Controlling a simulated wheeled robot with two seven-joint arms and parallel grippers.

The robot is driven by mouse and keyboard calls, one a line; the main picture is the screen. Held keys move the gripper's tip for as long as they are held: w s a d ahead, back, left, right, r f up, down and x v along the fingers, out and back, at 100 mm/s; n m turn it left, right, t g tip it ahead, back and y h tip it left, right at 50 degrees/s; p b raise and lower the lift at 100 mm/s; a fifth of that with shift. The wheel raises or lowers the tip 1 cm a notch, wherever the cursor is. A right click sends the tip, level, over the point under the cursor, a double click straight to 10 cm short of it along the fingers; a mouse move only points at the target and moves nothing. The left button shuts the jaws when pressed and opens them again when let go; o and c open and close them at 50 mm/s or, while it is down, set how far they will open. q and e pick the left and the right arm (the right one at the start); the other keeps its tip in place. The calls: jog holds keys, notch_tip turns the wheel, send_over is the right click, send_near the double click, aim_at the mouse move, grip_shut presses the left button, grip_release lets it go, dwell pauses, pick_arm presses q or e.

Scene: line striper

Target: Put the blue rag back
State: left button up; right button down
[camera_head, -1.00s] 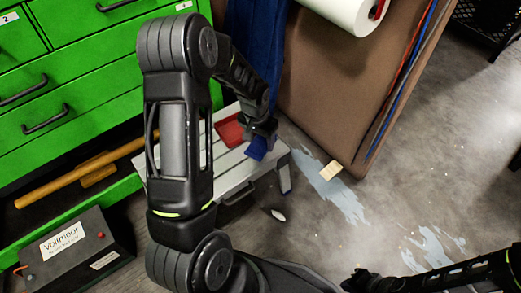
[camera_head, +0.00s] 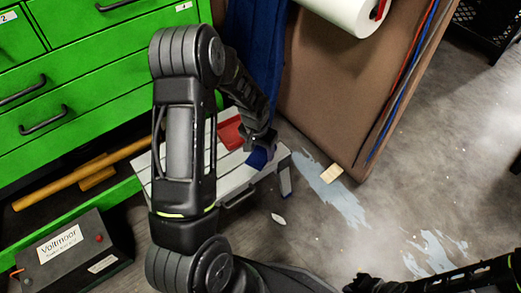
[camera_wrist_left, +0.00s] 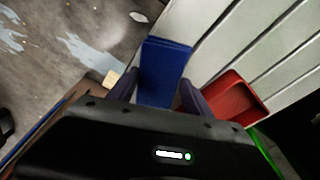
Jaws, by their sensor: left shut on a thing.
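The blue rag (camera_head: 261,157) hangs from my left gripper (camera_head: 262,138) near the front edge of the grey slatted bench (camera_head: 236,177). In the left wrist view the folded blue rag (camera_wrist_left: 163,72) stands between the two fingers of my left gripper (camera_wrist_left: 160,95), which is shut on it. I cannot tell whether the rag touches the bench. A red tray (camera_head: 230,132) sits on the bench beside the rag; it also shows in the left wrist view (camera_wrist_left: 236,97). My right gripper (camera_head: 362,281) is low at the right, and its fingers are not clear.
A green drawer cabinet (camera_head: 100,85) stands at the left, with a black Voltmoor box (camera_head: 72,250) before it. A brown panel (camera_head: 340,85) and a white roll (camera_head: 345,10) are behind. A small beige block (camera_head: 332,171) and pale patches lie on the open floor.

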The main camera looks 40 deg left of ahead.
aim_at(258, 156)
pick_arm(q)
jog(key=o, duration=1.5)
jog(key=shift+f, duration=0.1)
jog(key=shift+c, duration=0.2)
jog(key=shift+r+p, duration=0.3)
jog(key=shift+r, duration=0.25)
notch_tip(258, 156, up, 11)
jog(key=s+p, duration=0.1)
jog(key=p, duration=0.2)
jog(key=shift+s, duration=0.4)
jog(key=shift+d, duration=0.1)
